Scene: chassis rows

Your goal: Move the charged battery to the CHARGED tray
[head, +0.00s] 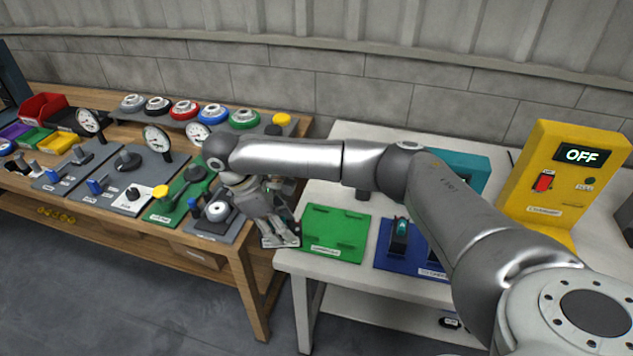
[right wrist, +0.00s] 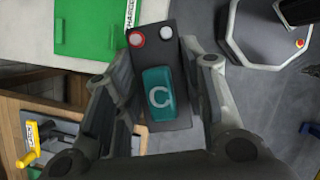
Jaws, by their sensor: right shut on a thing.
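My right gripper (head: 282,238) is low over the gap between the wooden bench and the white table, just left of the green tray (head: 345,222). In the right wrist view its fingers (right wrist: 165,95) are shut on a dark battery (right wrist: 172,133) with a teal label and one red and one white terminal. The green tray also shows in the right wrist view (right wrist: 85,28), its label partly cut off but starting "CHARG". The tray looks empty. A blue tray (head: 385,262) beside it holds a dark object with a teal top (head: 400,235). My left gripper is not in view.
A yellow charger (head: 555,180) reading OFF stands at the right of the white table (head: 315,195). A teal box (head: 455,165) is behind my right arm.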

